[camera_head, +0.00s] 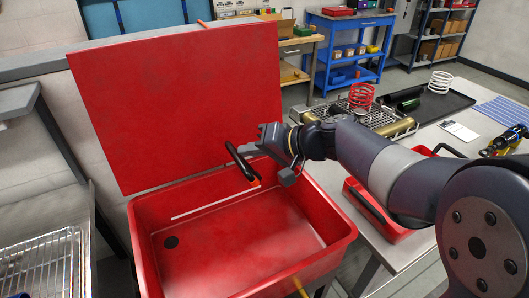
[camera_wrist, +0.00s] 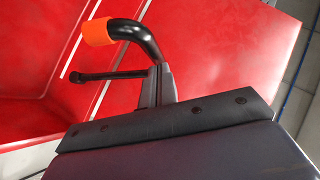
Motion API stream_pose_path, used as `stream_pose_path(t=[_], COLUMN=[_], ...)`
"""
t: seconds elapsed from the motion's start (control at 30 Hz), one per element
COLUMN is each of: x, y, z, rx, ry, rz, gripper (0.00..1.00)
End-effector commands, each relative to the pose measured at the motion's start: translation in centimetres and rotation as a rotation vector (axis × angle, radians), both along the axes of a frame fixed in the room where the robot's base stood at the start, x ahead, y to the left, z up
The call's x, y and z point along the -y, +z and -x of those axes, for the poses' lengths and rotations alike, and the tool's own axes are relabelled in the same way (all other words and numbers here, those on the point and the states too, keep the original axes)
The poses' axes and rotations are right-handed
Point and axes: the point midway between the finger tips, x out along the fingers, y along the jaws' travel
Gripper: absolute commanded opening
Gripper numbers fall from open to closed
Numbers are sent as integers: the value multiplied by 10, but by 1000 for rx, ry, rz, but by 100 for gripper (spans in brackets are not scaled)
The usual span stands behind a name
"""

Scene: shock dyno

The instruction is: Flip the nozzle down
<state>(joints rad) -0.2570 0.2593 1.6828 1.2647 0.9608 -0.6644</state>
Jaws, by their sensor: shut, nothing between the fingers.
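The nozzle (camera_head: 240,161) is a dark, bent tube with an orange tip (camera_head: 256,183). It stands at the back of the red basin, in front of the raised red lid, with its orange end low and to the right. In the wrist view the nozzle (camera_wrist: 140,33) curves over to the left, ending in the orange tip. My gripper (camera_head: 263,144) is just right of the nozzle. In the wrist view my gripper (camera_wrist: 156,80) is shut and empty, its fingers overlapping the lower part of the tube. I cannot tell whether they touch it.
The red basin (camera_head: 341,232) is open below, with a dark drain at its left. The upright red lid (camera_head: 180,100) stands behind. A table at the right holds a red toolbox (camera_head: 372,207), a dark tray (camera_head: 455,101) and coil springs. A wire rack (camera_head: 40,265) is at left.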

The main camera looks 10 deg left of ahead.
Motion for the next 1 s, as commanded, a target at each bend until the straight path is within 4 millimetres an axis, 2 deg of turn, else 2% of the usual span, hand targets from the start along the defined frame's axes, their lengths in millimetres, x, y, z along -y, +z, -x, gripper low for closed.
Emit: stream_pose_path(t=[0.1,0.3,0.9,1.0], x=[-20,-46,-81,-84], y=[-10,-24,-68,-77], z=[16,35,62,64], rx=[71,180,370,364], ry=[7,8,6,2], rz=[88,236,490,488], gripper=[0,0,0,0])
